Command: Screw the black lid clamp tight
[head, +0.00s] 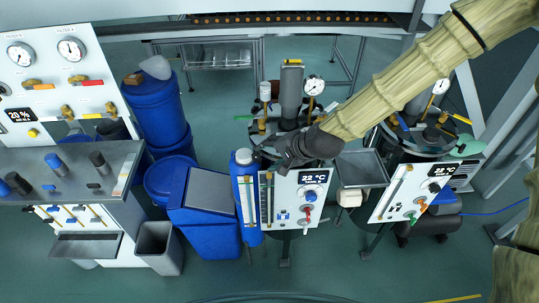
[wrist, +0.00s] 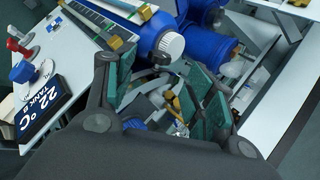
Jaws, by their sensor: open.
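My gripper (head: 283,154) is at the front edge of the middle tank, just above its white panel (head: 296,199) reading 22 °C. In the wrist view my gripper (wrist: 163,92) is open, its green-padded fingers spread apart with nothing held between them. The middle tank's lid (head: 290,113) is dark and carries a grey column, a gauge and brass valves. The black lid clamp cannot be told apart for sure from the other dark parts; my gripper and arm hide part of the lid. The wrist view shows the panel display (wrist: 40,108) reading TANK B at the left.
A blue cylinder with a white cap (head: 243,157) stands left of the panel, close to my gripper. A grey tray (head: 362,168) and a second tank panel (head: 405,192) are at the right. Blue drums (head: 157,108) and a bench (head: 70,172) are at the left.

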